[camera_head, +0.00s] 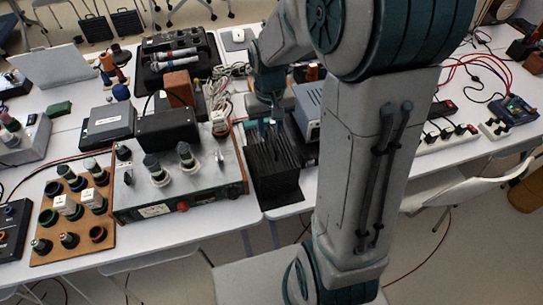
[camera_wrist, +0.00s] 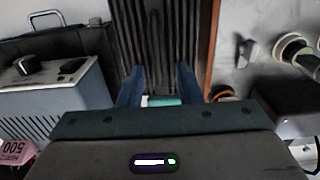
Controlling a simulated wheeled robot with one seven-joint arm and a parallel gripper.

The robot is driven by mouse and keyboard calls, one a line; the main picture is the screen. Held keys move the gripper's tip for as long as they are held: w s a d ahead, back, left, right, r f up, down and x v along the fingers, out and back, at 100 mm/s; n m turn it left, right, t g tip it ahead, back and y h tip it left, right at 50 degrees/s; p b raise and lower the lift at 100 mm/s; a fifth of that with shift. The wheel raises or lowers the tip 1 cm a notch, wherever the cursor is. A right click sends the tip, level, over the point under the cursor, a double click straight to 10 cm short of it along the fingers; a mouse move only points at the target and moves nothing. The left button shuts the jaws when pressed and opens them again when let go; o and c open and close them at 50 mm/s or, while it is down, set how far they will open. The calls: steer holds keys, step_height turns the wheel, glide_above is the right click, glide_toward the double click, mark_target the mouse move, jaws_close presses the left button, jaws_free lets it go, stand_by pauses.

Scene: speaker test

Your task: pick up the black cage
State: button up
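The black cage (camera_head: 275,178) is a dark, slatted box on the white table near its front edge, in the middle of the head view. In the wrist view its ribbed dark surface (camera_wrist: 158,38) fills the upper middle. My gripper (camera_head: 266,127) is at the top rear of the cage in the head view. In the wrist view my gripper's blue fingers (camera_wrist: 160,72) are apart, with the ribbed surface showing beyond and between their tips. I cannot tell whether the fingers touch the cage. My arm hides part of the area to its right.
A grey device with knobs (camera_head: 180,180) stands close on the cage's left. A blue-grey box (camera_head: 308,108) is close behind to the right and shows left in the wrist view (camera_wrist: 58,100). Cables (camera_head: 222,85) lie behind. Open floor is in front of the table.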

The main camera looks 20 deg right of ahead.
mark_target(272, 139)
steer(key=f, duration=0.5)
steer(key=shift+s+d, duration=0.15)
steer(key=shift+s, duration=0.05)
jaws_close()
stand_by(1.1)
